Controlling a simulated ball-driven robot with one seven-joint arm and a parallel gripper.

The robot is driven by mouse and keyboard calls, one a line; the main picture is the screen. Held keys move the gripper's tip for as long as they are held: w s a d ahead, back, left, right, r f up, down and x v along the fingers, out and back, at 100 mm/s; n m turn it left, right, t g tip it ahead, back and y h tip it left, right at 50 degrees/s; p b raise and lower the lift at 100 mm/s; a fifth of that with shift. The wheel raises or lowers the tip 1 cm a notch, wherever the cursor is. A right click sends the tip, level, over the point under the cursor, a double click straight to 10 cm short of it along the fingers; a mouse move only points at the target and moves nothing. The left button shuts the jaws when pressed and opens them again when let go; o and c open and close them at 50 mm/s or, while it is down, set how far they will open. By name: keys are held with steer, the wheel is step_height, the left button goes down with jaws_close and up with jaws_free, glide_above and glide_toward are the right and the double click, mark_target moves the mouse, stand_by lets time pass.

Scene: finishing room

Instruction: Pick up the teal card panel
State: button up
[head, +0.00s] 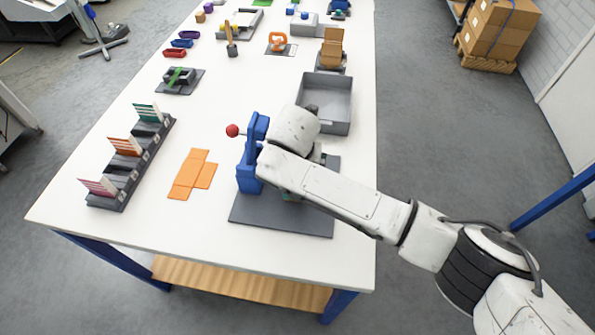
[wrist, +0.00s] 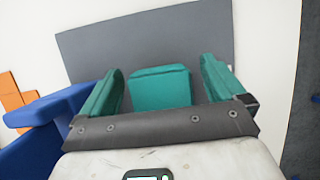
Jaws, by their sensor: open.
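My gripper (wrist: 162,68) points down over a dark grey mat (head: 270,218) and is open, with a teal finger on each side in the wrist view. A teal slab-like piece (wrist: 160,88) shows between the fingers, with gaps on both sides. I cannot tell whether it is the teal card panel. In the head view my arm hides most of the gripper and what lies below it; only a small teal bit shows. Green-teal and white cards (head: 148,112) stand in the far slot of a dark rack (head: 122,198) at the left.
A blue fixture (head: 247,170) with a red ball knob (head: 232,130) stands close left of my gripper. An orange flat panel (head: 193,174) lies between it and the rack. A grey bin (head: 327,100) is behind the arm. White table is bare at the front.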

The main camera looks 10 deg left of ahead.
steer(key=c, duration=1)
steer(key=shift+c, duration=0.2)
steer(key=shift+r, duration=0.1)
